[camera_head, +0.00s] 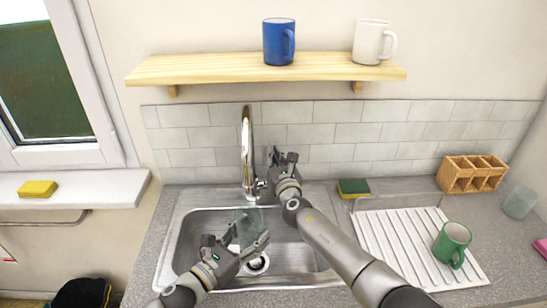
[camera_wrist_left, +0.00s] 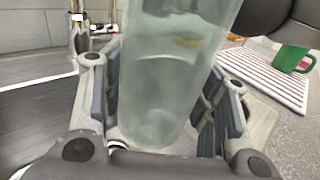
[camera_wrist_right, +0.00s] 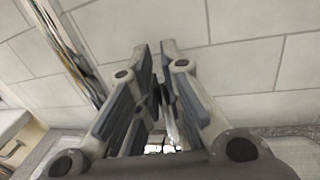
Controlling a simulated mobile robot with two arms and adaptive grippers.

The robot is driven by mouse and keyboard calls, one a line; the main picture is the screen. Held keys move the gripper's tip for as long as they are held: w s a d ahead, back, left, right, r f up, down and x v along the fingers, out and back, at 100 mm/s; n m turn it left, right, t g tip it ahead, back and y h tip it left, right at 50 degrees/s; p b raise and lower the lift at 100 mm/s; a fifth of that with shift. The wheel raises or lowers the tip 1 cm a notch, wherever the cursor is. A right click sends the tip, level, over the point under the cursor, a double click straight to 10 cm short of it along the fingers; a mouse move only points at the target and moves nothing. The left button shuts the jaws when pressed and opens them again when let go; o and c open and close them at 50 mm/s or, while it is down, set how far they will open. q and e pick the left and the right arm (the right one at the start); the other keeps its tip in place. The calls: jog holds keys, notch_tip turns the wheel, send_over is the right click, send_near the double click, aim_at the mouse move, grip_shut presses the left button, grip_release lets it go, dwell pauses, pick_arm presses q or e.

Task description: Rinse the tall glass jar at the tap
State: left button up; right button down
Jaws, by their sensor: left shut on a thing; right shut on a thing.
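The tall glass jar (camera_head: 248,220), pale and see-through, is held over the sink below the tap (camera_head: 247,150). My left gripper (camera_head: 247,241) is shut on it from the front. In the left wrist view the jar (camera_wrist_left: 165,95) stands nearly upright between the two fingers, its top out of frame. My right gripper (camera_head: 283,158) is at the right side of the tap, by the backsplash. In the right wrist view its fingers (camera_wrist_right: 158,98) close around a shiny metal part, the tap's lever (camera_wrist_right: 171,128), mostly hidden. I cannot tell whether water runs.
The steel sink (camera_head: 185,245) lies under both hands. At its right are a sponge (camera_head: 353,187), a white drainer (camera_head: 385,245) with a green mug (camera_head: 452,244), a wooden caddy (camera_head: 472,174) and a short glass (camera_head: 519,202). A shelf (camera_head: 215,68) with two mugs hangs above.

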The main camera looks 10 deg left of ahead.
jog(key=shift+d+f, duration=0.1)
jog(key=shift+s+d+t, duration=0.15)
jog(key=shift+s+t, duration=0.15)
jog(key=shift+t, duration=0.1)
jog(key=shift+s+y, duration=0.3)
jog(key=c, duration=1.5)
grip_release()
jog(key=shift+c, duration=0.2)
jog(key=shift+s, duration=0.1)
